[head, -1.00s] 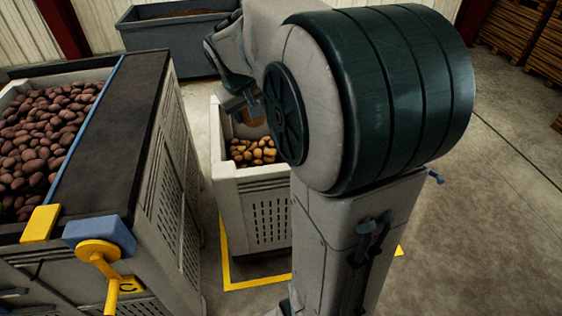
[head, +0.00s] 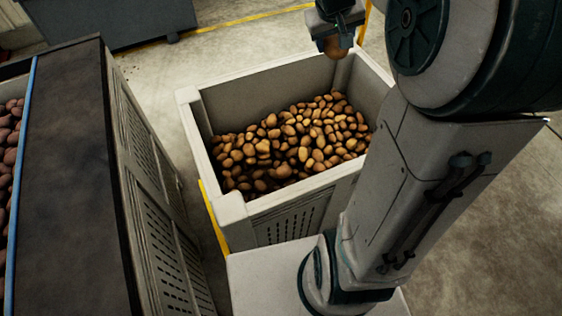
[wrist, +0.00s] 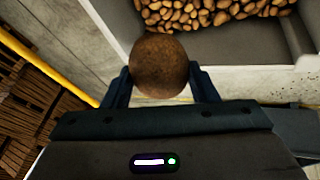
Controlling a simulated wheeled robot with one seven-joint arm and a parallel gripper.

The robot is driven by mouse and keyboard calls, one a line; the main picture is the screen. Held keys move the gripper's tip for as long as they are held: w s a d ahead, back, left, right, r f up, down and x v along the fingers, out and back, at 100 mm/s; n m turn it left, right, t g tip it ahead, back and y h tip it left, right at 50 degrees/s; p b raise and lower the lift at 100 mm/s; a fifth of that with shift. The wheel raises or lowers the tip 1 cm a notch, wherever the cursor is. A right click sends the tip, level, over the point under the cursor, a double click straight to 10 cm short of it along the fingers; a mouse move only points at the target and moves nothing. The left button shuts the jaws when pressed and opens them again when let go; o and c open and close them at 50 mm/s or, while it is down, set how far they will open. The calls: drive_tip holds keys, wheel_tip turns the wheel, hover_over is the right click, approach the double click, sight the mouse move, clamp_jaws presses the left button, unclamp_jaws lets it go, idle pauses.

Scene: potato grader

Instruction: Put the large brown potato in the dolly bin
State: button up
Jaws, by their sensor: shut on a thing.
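My gripper (head: 336,40) is shut on the large brown potato (head: 335,48), near the back right rim of the pale grey bin (head: 222,200) in the head view. In the wrist view the potato (wrist: 159,66) sits between the two dark fingers, with the bin's wall and the heap beyond it. The bin holds a heap of smaller brown potatoes (head: 295,145). Its front right corner is hidden behind my arm. I cannot tell the potato's exact height above the rim.
A grader table with a dark belt (head: 70,180) and a blue edge strip stands at the left, with reddish potatoes (head: 12,140) beside the strip. A dark grey container (head: 110,20) is at the back left. Wooden pallets (wrist: 40,120) show in the wrist view.

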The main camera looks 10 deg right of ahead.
drive_tip(key=w+d+f+n+y, duration=0.1)
drive_tip(key=w+f+n, duration=0.1)
drive_tip(key=f, duration=0.5)
drive_tip(key=w+d+f+n+y, duration=0.1)
drive_tip(key=w+f+n, duration=0.15)
drive_tip(key=f, duration=0.45)
drive_tip(key=n+g+y+b, duration=0.2)
drive_tip(key=n+y+b, duration=0.4)
drive_tip(key=n+b, duration=0.7)
approach(251, 186)
drive_tip(key=shift+w+a+n+p, duration=0.2)
drive_tip(key=shift+a+n+p, duration=0.25)
drive_tip(key=shift+n, duration=0.15)
drive_tip(key=shift+w+a+n+p, duration=0.15)
drive_tip(key=shift+a+n+p, duration=0.25)
drive_tip(key=shift+n, duration=0.15)
drive_tip(key=shift+f+b, duration=0.5)
drive_tip(key=shift+f, duration=1.4)
drive_tip(key=shift+f, duration=0.1)
